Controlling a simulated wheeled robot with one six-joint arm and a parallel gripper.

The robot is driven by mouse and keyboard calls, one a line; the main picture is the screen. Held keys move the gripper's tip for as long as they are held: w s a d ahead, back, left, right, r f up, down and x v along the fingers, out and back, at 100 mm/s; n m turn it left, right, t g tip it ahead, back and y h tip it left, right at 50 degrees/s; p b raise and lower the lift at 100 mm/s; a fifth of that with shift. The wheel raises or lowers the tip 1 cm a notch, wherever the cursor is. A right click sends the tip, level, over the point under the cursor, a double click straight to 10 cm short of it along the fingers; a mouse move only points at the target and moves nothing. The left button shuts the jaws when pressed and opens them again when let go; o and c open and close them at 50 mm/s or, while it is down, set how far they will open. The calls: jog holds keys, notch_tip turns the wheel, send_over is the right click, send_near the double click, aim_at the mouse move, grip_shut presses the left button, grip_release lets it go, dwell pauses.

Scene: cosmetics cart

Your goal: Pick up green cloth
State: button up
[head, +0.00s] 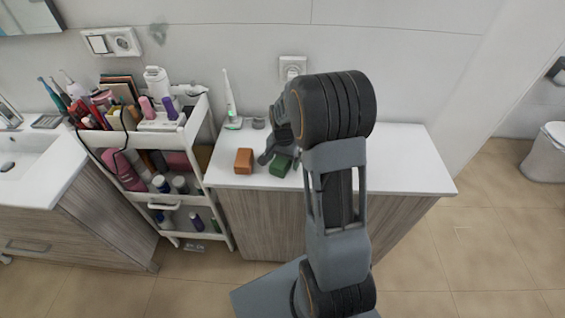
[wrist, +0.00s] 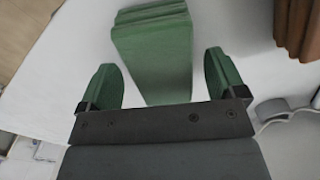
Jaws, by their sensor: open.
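The green cloth (head: 281,167) lies folded as a small block on the white counter, near its front edge in the head view. In the wrist view the green cloth (wrist: 155,55) is a stack of layers reaching down between the fingers. My gripper (head: 279,163) is open at the cloth, with my arm partly covering it. In the wrist view my gripper (wrist: 165,75) has one green-looking fingertip on each side of the cloth, with white counter showing in the gaps. The cloth's near end is hidden behind the gripper body.
A folded brown cloth (head: 244,161) lies left of the green one. An electric toothbrush (head: 230,105) and a small grey object (head: 258,122) stand behind, by the wall. A white cart (head: 206,150) full of cosmetics stands left. The counter's right part (head: 410,165) is clear.

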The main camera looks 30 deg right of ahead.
jog(key=shift+f, duration=0.1)
jog(key=shift+c, duration=0.2)
jog(key=c, duration=1)
jog(key=shift+c, duration=0.2)
jog(key=shift+r, duration=0.7)
jog(key=s+r, duration=0.1)
jog(key=r, duration=0.1)
jog(key=s+a+r+b, duration=0.1)
jog(key=s+r, duration=0.1)
jog(key=r, duration=0.1)
jog(key=s+a+r, duration=0.1)
jog(key=r, duration=0.1)
jog(key=shift+s+a+r, duration=0.15)
jog(key=shift+a+r, duration=0.1)
jog(key=shift+r, duration=0.05)
jog(key=s+a+r+b, duration=0.1)
jog(key=s+a+r, duration=0.3)
jog(key=s, duration=0.4)
jog(key=shift+a+b, duration=0.25)
jog(key=shift+b, duration=0.05)
